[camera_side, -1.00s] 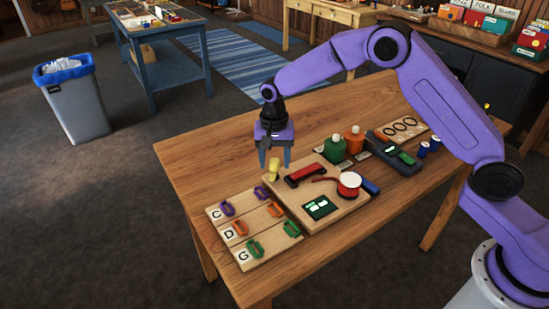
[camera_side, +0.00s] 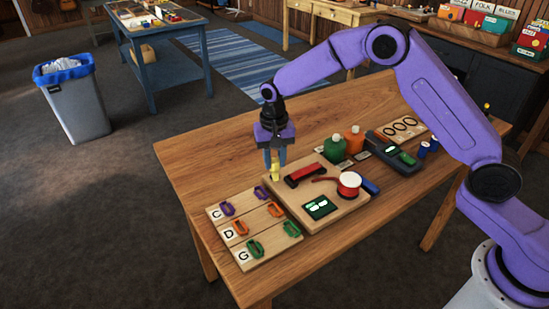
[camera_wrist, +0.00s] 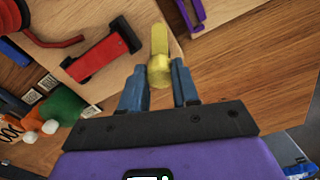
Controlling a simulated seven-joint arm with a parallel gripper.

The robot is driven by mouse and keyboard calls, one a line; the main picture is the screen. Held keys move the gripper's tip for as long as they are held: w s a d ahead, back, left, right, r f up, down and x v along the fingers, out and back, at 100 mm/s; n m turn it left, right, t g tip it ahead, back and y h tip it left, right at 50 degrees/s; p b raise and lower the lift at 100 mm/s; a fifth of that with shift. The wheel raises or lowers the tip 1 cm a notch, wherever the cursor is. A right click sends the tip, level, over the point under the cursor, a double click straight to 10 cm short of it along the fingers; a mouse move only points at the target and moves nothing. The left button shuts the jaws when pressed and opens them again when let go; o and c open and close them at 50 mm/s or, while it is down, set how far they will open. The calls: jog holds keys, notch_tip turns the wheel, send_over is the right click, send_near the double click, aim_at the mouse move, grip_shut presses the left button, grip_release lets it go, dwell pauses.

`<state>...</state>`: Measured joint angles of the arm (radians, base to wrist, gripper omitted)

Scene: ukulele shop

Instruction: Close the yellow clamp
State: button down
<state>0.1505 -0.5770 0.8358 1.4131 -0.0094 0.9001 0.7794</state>
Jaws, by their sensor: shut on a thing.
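The yellow clamp (camera_side: 275,174) stands upright at the left edge of the wooden board (camera_side: 330,222) on the table. It also shows in the wrist view (camera_wrist: 159,62), between my two blue fingers. My gripper (camera_side: 275,165) points down over the clamp and is shut on its upper part. In the wrist view my gripper (camera_wrist: 160,84) has one finger on each side of the clamp. The lower end of the clamp is hard to make out in the side view.
A red clamp-like tool (camera_side: 306,175), a red drum-shaped reel (camera_side: 349,185) and a small display (camera_side: 320,208) are on the board. A lettered rack (camera_side: 254,228) with coloured clips lies to its left.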

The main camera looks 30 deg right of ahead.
aim_at(275, 161)
jog(key=n, duration=1.3)
jog(key=shift+n, duration=0.3)
dwell(0.4)
jog(key=c, duration=0.8)
grip_release()
notch_tip(275, 161, up, 18)
jog(key=shift+a+f, duration=0.1)
jog(key=shift+f, duration=0.15)
jog(key=shift+s, duration=0.15)
